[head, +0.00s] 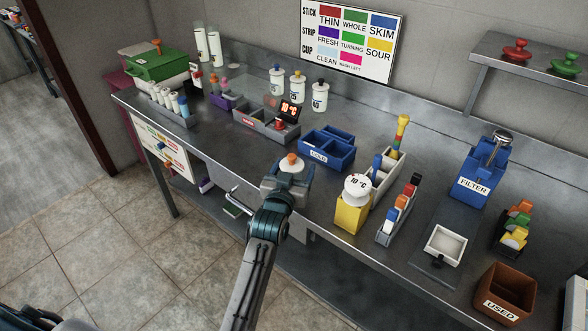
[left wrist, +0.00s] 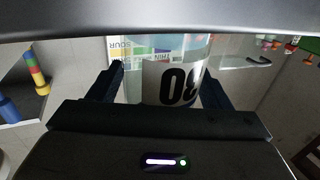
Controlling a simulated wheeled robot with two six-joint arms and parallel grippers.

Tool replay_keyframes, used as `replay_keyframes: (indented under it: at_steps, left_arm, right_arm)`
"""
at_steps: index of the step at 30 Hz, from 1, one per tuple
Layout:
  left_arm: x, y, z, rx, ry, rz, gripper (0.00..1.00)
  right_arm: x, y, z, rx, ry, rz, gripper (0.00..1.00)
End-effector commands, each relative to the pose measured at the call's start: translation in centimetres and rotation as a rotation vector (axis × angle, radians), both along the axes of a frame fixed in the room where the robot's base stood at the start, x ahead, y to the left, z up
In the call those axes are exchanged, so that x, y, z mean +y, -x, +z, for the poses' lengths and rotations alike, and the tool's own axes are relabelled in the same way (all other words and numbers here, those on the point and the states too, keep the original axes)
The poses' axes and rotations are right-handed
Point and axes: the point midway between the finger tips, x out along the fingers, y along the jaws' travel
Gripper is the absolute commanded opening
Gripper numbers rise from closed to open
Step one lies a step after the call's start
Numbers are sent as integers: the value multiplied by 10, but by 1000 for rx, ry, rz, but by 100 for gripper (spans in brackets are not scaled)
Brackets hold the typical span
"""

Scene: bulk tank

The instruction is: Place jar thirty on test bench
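Jar thirty, with an orange lid (head: 291,160), is at the front edge of the steel bench (head: 225,137), with my left gripper (head: 287,182) around its body. In the left wrist view the jar (left wrist: 165,80) is between the two fingers, its "30" label upside down in the picture. The fingers appear closed on its sides. The gripper hides the jar's base in the head view, so I cannot tell whether it touches the bench. My right gripper is not in view.
Behind stand several lidded jars (head: 320,96) and a grey tray with a 10 °C display (head: 262,127). A blue COLD box (head: 325,150) is just right of the jar. A yellow stand with a white 10 °C dial (head: 352,212) is further right. Bare steel lies left of the jar.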

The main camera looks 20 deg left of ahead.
Motion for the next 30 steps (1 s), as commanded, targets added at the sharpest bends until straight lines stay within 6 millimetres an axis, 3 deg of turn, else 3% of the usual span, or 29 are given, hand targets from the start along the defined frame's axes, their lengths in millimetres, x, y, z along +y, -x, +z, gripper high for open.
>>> replay_keyframes:
  at_steps: [7, 21, 30]
  left_arm:
    - [-1, 8, 1, 0, 1, 0, 72]
    - [-5, 100, 1, 1, 3, 1, 72]
    - [-5, 120, 3, 0, 0, 1, 72]
  right_arm:
    - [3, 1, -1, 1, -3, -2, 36]
    - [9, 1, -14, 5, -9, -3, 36]
    - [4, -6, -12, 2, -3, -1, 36]
